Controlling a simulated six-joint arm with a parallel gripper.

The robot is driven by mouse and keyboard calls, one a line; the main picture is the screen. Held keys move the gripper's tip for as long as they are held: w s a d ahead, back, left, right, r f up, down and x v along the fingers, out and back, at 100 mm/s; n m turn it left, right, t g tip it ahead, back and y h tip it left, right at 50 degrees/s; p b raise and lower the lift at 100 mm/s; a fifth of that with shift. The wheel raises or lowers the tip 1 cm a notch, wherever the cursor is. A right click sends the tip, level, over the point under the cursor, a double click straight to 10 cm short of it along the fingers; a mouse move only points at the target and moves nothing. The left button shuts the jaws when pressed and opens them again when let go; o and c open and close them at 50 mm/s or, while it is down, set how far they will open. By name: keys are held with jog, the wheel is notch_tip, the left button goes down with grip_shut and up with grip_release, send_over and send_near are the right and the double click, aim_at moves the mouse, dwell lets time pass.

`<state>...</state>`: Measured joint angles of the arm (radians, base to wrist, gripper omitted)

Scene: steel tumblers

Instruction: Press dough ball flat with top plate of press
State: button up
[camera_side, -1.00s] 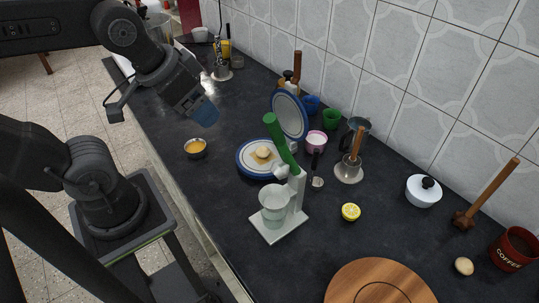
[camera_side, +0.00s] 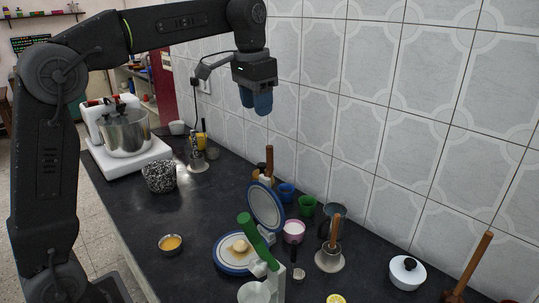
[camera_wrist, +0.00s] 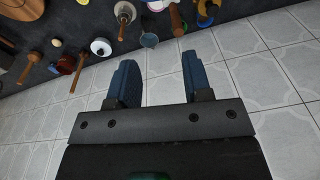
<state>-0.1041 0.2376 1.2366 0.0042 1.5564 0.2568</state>
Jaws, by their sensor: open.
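The press lies open in the side view. Its round lower plate (camera_side: 220,261) is white with a blue rim and lies flat on the dark counter. The pale dough ball (camera_side: 239,246) sits on it, rounded. The top plate (camera_side: 265,207), also blue-rimmed, stands tilted up at the back, towards the wall. My gripper (camera_side: 257,103) is open and empty, well above the counter and the raised top plate, with its blue fingers pointing down. In the wrist view its two fingers (camera_wrist: 160,78) are apart with nothing between them. I cannot make out the press there.
Cups, including a pink one (camera_side: 294,231), stand right of the top plate. A metal bowl (camera_side: 171,245) is at left. The tiled wall (camera_side: 400,130) rises behind.

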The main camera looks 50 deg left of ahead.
jog(key=g, duration=0.1)
send_over(269, 167)
jog(key=f, duration=1.5)
jog(key=shift+w+a+f, duration=0.25)
jog(key=shift+w+f, duration=0.05)
grip_shut()
